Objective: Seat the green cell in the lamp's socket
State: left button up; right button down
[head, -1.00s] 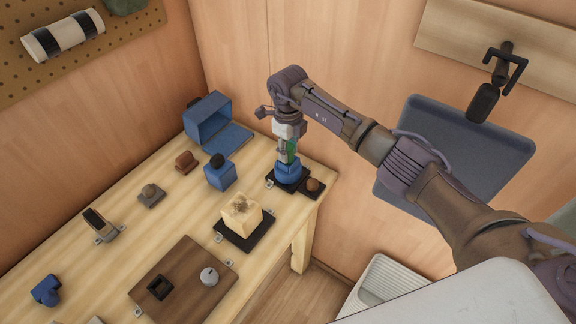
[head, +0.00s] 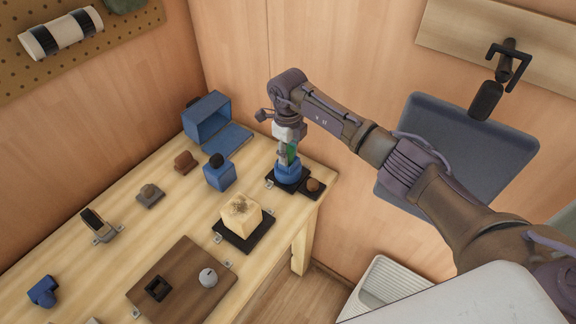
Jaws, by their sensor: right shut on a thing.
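The green cell (head: 292,150) is upright between the fingers of my right gripper (head: 286,156) and partly hidden by them. The gripper is shut on it and points straight down. Directly below is a blue round body (head: 289,174), apparently the lamp with its socket, on a dark plate (head: 273,179) at the table's far right corner. The cell's lower end is at the blue body's top; I cannot tell how deep it sits, as the fingers cover the opening. My left gripper is not in view.
A dark pad with a brown knob (head: 313,185) adjoins the plate. A cream block (head: 240,211) on a black tray, a blue block with a black knob (head: 219,174) and an open blue box (head: 207,120) stand nearby. The wooden wall is close behind.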

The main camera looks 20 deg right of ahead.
jog(key=shift+f, duration=0.1)
jog(key=c, duration=0.7)
grip_release()
